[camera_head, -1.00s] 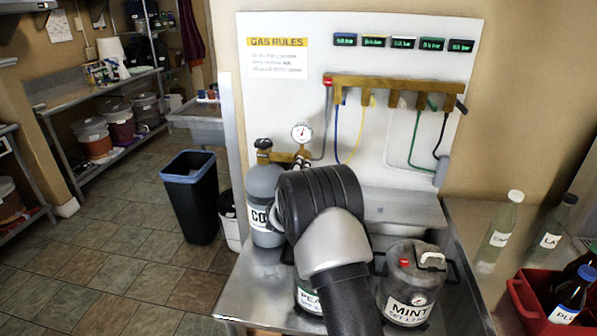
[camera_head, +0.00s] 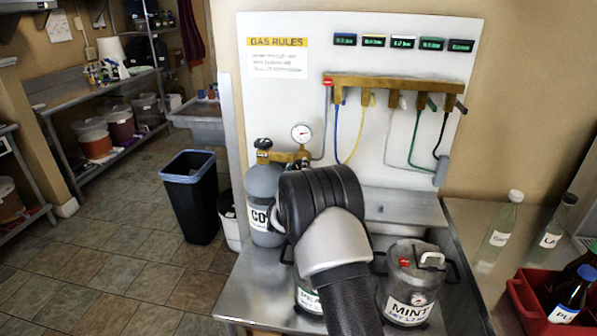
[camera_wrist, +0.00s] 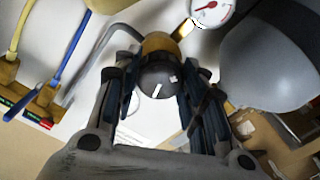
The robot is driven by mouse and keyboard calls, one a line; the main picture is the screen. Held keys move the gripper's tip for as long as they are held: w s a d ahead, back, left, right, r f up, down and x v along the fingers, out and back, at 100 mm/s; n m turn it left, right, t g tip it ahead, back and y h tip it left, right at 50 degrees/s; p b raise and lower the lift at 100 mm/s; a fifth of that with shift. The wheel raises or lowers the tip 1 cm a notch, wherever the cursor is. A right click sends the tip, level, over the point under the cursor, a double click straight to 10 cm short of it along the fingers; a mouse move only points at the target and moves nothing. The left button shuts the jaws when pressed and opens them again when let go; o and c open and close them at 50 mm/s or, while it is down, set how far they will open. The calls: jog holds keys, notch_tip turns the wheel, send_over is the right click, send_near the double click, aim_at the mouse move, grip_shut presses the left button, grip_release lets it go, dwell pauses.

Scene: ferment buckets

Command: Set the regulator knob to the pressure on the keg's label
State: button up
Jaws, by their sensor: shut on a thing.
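The dark round regulator knob (camera_wrist: 158,80), with a white mark on its face, sits between the two fingers of my gripper (camera_wrist: 156,72) in the wrist view. The fingers are shut on it from both sides. The brass regulator body is behind it. The white pressure gauge (camera_wrist: 211,10) with a red needle is beside it, and also shows in the head view (camera_head: 301,133). The MINT keg (camera_head: 411,275) stands upright on the steel table; its label's small line seems to read 1.2, blurred. Another keg (camera_head: 309,297) is partly hidden by my arm. The arm hides the knob in the head view.
The grey CO2 cylinder (camera_head: 264,190) stands left of my arm. A brass manifold (camera_head: 392,84) with coloured hoses and several small displays (camera_head: 403,42) are on the white panel. A red crate (camera_head: 520,290) with bottles is at right.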

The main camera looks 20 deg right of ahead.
dwell(0.4)
jog(key=o, duration=1.1)
jog(key=shift+c, duration=0.2)
jog(key=shift+s, duration=0.1)
jog(key=v, duration=1.2)
jog(key=shift+f, duration=0.1)
